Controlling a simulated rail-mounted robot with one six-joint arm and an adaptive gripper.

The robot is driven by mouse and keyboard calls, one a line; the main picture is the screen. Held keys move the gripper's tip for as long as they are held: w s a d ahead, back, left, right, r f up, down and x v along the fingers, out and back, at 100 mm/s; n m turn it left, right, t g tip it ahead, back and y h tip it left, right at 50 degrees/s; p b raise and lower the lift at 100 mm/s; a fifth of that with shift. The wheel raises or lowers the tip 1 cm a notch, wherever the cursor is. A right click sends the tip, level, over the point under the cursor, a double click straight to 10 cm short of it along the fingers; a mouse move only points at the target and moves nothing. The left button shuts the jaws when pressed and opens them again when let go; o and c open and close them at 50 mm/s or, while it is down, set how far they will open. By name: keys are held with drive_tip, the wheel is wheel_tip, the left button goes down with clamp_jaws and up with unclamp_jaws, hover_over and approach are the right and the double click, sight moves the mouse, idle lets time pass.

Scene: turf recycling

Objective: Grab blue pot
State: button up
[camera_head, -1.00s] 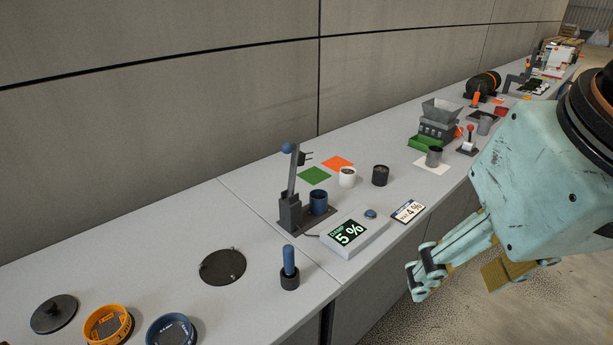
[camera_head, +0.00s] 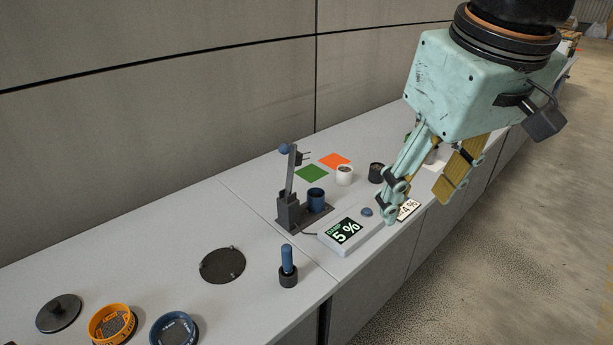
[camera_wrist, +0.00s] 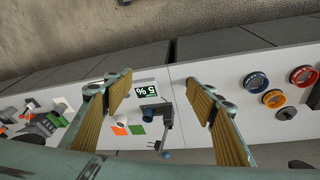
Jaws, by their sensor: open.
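The blue pot (camera_head: 316,200) stands upright on the base of a dark lever stand (camera_head: 289,208), beside the stand's upright post. My gripper (camera_head: 418,204) is open and empty, fingers pointing down, to the right of the pot in the head view. It hangs over the bench's front edge, near the display box and a small white card, apart from the pot. In the wrist view my gripper (camera_wrist: 160,93) spans the lever stand and display from far off.
The display box (camera_head: 345,233) reading 5 % sits in front of the pot. A white pot (camera_head: 344,175) and a black pot (camera_head: 376,172) stand behind right. A blue-handled tool (camera_head: 288,265) stands front left. The raised lever (camera_head: 292,170) rises beside the pot.

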drive_tip(key=w+a+r+n+p, duration=0.2)
drive_tip(key=w+n+p, duration=0.15)
drive_tip(key=w, duration=0.95)
drive_tip(key=n+g+p, duration=0.3)
drive_tip(key=n+p, duration=0.6)
drive_tip(key=n, duration=0.3)
hover_over(315, 193)
wheel_tip(315, 193, down, 24)
drive_tip(key=shift+w, duration=0.1)
drive_tip(key=shift+f, duration=4.35)
